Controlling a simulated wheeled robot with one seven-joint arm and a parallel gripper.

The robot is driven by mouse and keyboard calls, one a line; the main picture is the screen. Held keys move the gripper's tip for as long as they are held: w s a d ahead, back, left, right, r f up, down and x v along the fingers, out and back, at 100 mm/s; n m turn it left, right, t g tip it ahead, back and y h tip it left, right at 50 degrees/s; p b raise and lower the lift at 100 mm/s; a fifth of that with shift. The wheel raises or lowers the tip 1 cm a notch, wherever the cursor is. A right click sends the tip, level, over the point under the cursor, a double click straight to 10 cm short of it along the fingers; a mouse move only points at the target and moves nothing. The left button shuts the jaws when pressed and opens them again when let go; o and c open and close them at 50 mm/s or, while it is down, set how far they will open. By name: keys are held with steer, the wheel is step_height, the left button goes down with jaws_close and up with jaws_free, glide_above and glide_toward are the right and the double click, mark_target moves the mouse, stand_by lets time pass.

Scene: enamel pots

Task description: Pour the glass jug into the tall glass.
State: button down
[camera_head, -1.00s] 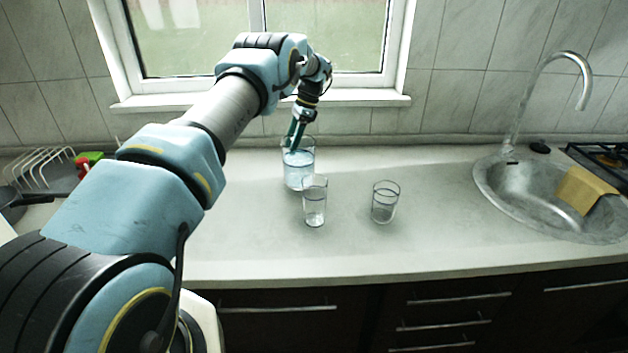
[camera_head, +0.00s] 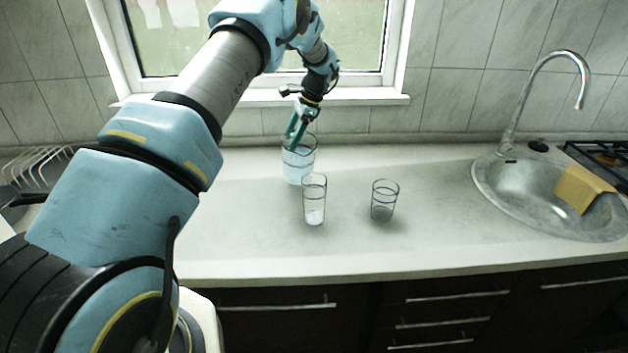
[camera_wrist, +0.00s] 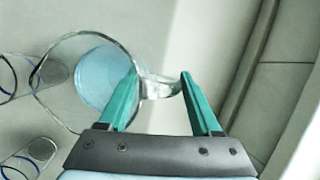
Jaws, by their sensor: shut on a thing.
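The glass jug (camera_head: 298,170) holds pale blue liquid and looks upright at the back of the counter. My gripper (camera_head: 292,140) comes down on it from above. In the wrist view, the fingers of my gripper (camera_wrist: 160,85) stand on both sides of the jug's handle (camera_wrist: 160,88), shut on it. The jug (camera_wrist: 75,115) is left of the fingers there. I cannot tell whether its base touches the counter. The tall glass (camera_head: 314,198) stands upright in front and slightly right of the jug, apart from it. It also shows at the wrist view's left edge (camera_wrist: 5,75).
A shorter glass (camera_head: 384,201) stands right of the tall glass. The sink (camera_head: 500,190) with its tap and a yellow cloth (camera_head: 580,189) is further right. The window (camera_head: 350,50) and tiled wall are behind. The counter (camera_head: 430,235) is clear between glasses and sink.

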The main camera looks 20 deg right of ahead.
mark_target(293, 133)
steer(key=shift+s+r+n+t, duration=0.3)
steer(key=shift+s+r+t, duration=1.4)
steer(key=shift+r, duration=0.3)
steer(key=shift+s+r+t+b, duration=0.5)
steer(key=shift+s+r+t, duration=0.15)
steer(key=shift+s, duration=0.2)
steer(key=shift+s+a+r+n+t+b, duration=0.1)
steer(key=shift+s+r+n+t+b, duration=0.35)
steer(key=shift+b, duration=1.5)
steer(key=shift+s+r+t+b, duration=0.25)
steer(key=shift+r+t+b, duration=0.1)
steer(key=shift+b, duration=0.3)
steer(key=shift+s+r+t+b, duration=0.5)
steer(key=shift+r+t+b, duration=0.15)
steer(key=shift+b, duration=1.2)
steer(key=shift+s+r+t+b, duration=0.45)
steer(key=shift+r+t+b, duration=0.2)
steer(key=shift+b, duration=1.2)
